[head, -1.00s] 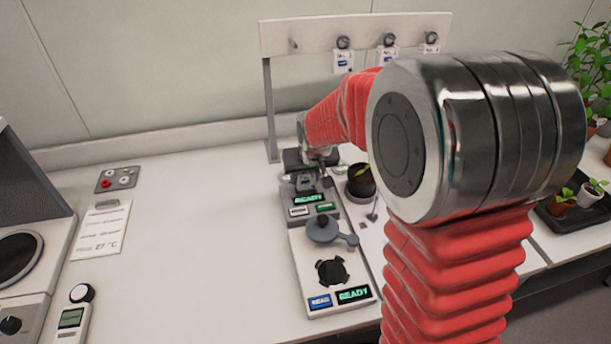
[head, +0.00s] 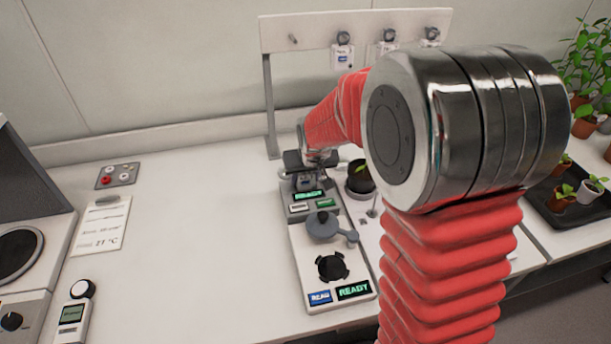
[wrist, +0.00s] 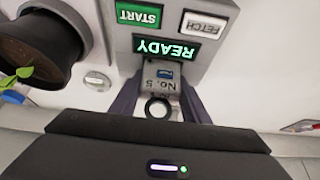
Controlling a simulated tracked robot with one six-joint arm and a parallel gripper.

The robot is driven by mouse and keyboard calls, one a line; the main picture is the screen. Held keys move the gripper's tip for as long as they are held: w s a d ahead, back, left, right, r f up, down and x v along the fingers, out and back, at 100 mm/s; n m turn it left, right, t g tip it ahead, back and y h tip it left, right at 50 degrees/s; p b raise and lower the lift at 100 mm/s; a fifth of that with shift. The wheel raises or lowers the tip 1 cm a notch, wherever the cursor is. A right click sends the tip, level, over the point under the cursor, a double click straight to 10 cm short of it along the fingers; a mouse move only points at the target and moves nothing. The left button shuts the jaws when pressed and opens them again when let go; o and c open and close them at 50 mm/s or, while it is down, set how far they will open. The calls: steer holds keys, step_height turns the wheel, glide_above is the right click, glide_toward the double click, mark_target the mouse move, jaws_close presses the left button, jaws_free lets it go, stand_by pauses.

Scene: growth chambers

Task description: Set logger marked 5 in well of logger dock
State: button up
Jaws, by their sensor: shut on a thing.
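The logger marked No. 5 (wrist: 161,84) is a small grey block with a blue label and a ring, seen in the wrist view. My gripper (wrist: 160,79) is shut on it, with dark fingers on either side. The grey dock with a lit READY display (wrist: 167,48) lies just beyond the logger, with START and FETCH buttons. In the head view my gripper (head: 306,181) is low at the back of this dock (head: 325,214). The well is hidden under the gripper and logger, so I cannot tell whether the logger sits in it.
A dark plant pot (head: 360,178) stands close to the right of the dock. A white device (head: 305,268) with a grey lid and its own READY display is in front. Several loggers (head: 343,56) hang on the rack behind. The bench at left has clear room.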

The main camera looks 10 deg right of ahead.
steer(key=o, duration=1.2)
steer(key=shift+c, duration=0.2)
steer(key=v, duration=1.3)
steer(key=shift+s+r, duration=0.25)
steer(key=shift+r, duration=0.05)
